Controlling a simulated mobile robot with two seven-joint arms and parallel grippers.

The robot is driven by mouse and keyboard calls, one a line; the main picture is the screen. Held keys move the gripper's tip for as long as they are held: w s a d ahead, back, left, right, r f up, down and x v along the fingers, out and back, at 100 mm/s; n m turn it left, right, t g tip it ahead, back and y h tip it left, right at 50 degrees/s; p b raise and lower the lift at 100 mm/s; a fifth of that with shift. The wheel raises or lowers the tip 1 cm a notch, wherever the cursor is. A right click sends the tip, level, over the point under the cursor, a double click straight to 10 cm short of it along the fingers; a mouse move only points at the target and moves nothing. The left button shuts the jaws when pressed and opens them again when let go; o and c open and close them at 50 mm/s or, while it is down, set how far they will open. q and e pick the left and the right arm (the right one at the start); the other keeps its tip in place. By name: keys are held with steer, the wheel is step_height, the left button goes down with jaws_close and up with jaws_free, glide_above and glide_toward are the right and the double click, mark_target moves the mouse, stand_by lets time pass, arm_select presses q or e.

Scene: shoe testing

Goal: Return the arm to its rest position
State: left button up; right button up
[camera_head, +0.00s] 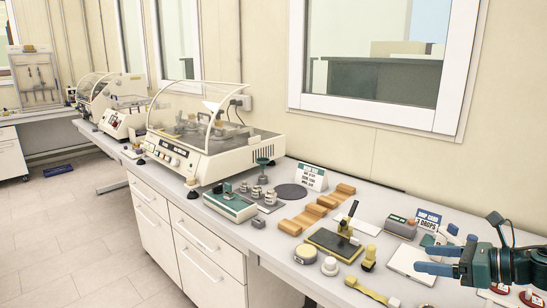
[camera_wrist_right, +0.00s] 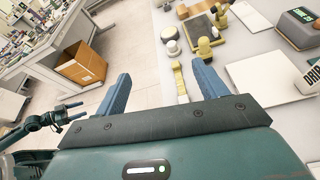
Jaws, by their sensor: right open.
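My right gripper (camera_head: 424,259) comes in from the right edge of the head view, above the right end of the bench. Its two blue fingers point left and are spread apart, with nothing between them. In the right wrist view, the open fingers (camera_wrist_right: 162,73) reach past the bench's front edge, and part of the hand hangs over the bench side. A dark, two-pronged arm part (camera_wrist_right: 70,111) shows at the left of the wrist view. It appears to be my left arm, but its jaws are too small to read. The left gripper is not in the head view.
Nearby are a yellow stamp (camera_head: 369,258), a dark board (camera_head: 335,243) and wooden blocks (camera_head: 316,212). A cardboard box (camera_wrist_right: 84,68) stands on the floor.

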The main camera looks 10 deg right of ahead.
steer(key=s+a+f+m+t+b, duration=0.1)
steer(key=s+a+f+m, duration=0.2)
steer(key=a+f+m, duration=0.7)
steer(key=s+a+f+m+t+b, duration=0.1)
steer(key=s+a+f+m+t, duration=0.15)
steer(key=a+f+m, duration=0.75)
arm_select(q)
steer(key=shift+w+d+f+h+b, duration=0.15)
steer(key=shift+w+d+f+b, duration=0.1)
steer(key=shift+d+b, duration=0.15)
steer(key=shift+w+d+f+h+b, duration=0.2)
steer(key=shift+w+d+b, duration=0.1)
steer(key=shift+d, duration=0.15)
arm_select(e)
steer(key=s+a+f+m+g+h, duration=0.1)
steer(key=s+a+f+m+h, duration=0.1)
steer(key=s+m, duration=0.4)
steer(key=s+a+f+m+g+h, duration=0.2)
steer(key=s+f+m+h, duration=0.2)
steer(key=m, duration=0.9)
steer(key=s+f, duration=0.3)
steer(key=shift+s+a+f+m, duration=0.15)
steer(key=shift+s+a+m, duration=0.05)
steer(key=shift+a+m, duration=0.1)
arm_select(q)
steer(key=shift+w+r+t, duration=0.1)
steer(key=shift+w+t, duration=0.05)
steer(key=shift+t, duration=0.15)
arm_select(e)
steer(key=shift+c, duration=0.5)
